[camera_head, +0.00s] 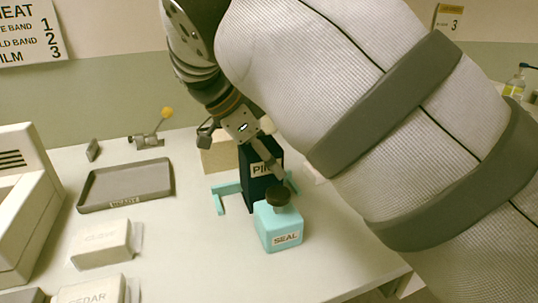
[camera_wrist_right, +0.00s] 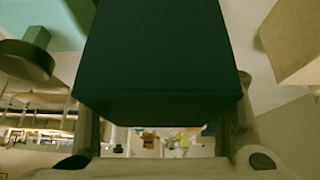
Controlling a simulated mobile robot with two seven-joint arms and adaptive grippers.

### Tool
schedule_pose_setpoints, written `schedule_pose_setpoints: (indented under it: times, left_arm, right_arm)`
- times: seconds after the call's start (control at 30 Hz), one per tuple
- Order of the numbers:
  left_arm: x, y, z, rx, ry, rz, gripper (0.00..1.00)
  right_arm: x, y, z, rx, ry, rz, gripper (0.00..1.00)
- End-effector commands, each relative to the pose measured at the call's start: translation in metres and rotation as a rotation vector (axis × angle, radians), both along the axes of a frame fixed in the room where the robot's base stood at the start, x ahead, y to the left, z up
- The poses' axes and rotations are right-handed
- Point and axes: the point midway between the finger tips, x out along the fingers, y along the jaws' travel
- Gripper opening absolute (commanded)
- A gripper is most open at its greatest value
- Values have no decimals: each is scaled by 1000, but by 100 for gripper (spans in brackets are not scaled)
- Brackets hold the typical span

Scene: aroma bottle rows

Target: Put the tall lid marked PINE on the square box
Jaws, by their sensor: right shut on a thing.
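A tall dark navy lid (camera_head: 252,190) with a pale label, partly covered and reading "PI", stands upright near the table's middle. It fills the top centre of the right wrist view (camera_wrist_right: 160,50). My right gripper (camera_head: 258,148) is shut on its upper part, from above and behind. Its fingers flank the lid in the right wrist view. The lid's lower end is partly behind a teal SEAL box, so I cannot tell whether it touches the table or what is under it. No box is clearly identifiable as the square box. My left gripper is not in view.
White boxes (camera_head: 100,245) and a grey tray (camera_head: 125,185) are left. The front centre is clear.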

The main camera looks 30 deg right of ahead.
Motion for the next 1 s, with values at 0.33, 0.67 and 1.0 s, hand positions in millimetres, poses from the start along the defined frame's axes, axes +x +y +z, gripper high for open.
schedule_pose_setpoints:
  times: [0.33, 0.67, 1.0]
  left_arm:
    - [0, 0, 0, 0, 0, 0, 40]
    - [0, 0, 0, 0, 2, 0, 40]
    - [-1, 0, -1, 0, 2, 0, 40]
  right_arm:
    - [0, 0, 0, 0, 0, 0, 32]
    - [0, 0, -7, -1, 1, -1, 32]
    - [0, 0, -10, 0, 0, 0, 32]
